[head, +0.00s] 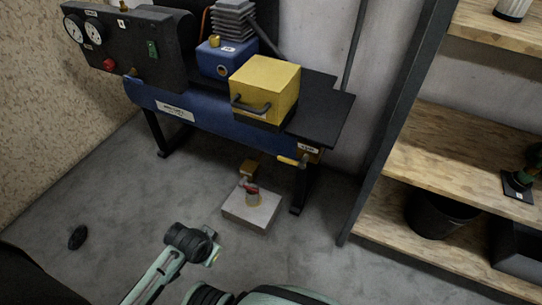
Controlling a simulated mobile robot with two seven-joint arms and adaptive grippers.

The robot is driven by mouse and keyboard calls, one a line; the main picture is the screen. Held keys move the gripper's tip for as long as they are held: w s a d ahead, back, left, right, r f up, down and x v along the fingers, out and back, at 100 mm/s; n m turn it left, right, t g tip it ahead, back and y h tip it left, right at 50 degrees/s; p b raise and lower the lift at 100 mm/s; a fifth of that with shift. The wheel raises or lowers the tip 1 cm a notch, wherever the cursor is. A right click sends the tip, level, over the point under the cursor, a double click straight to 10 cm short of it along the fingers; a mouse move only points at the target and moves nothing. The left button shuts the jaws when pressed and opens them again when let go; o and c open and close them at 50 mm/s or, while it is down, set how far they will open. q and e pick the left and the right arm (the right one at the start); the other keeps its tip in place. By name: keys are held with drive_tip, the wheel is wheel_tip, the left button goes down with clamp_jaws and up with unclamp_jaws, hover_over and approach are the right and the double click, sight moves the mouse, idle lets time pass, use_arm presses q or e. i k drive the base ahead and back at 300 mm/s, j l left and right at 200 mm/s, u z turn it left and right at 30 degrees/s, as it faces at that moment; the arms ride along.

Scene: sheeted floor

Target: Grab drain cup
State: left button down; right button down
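A small cup with a red part on top (252,195), which looks like the drain cup, stands on a pale square block (251,213) on the floor, below the right end of the blue compressor tank. A small brown-yellow piece (250,168) shows just behind it. My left arm comes in from the lower left and ends in a dark head, my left gripper (212,256), in front of and left of the block, apart from the cup. Its fingers are too small and blurred to tell open from shut. My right gripper is not in view.
The blue compressor tank (205,112) stands on dark legs above the block, with a yellow valve (290,161) at its right end. A wooden shelf unit (440,160) with a black bucket (440,218) stands at right. A dark object (77,237) lies left. The floor between is clear.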

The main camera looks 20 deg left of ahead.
sight(253, 198)
drive_tip(key=j+z, duration=0.2)
drive_tip(key=z, duration=0.2)
drive_tip(key=j+z, duration=0.2)
drive_tip(key=z, duration=0.15)
drive_tip(key=j+z, duration=0.15)
drive_tip(key=j, duration=0.25)
drive_tip(key=k+j+z, duration=0.15)
drive_tip(key=j, duration=0.2)
drive_tip(key=k+j+z, duration=0.15)
drive_tip(key=j, duration=0.2)
drive_tip(key=k+j, duration=0.1)
drive_tip(key=j, duration=0.25)
drive_tip(key=k+j, duration=0.15)
drive_tip(key=j, duration=0.25)
drive_tip(key=k+j+z, duration=0.1)
drive_tip(key=j, duration=0.25)
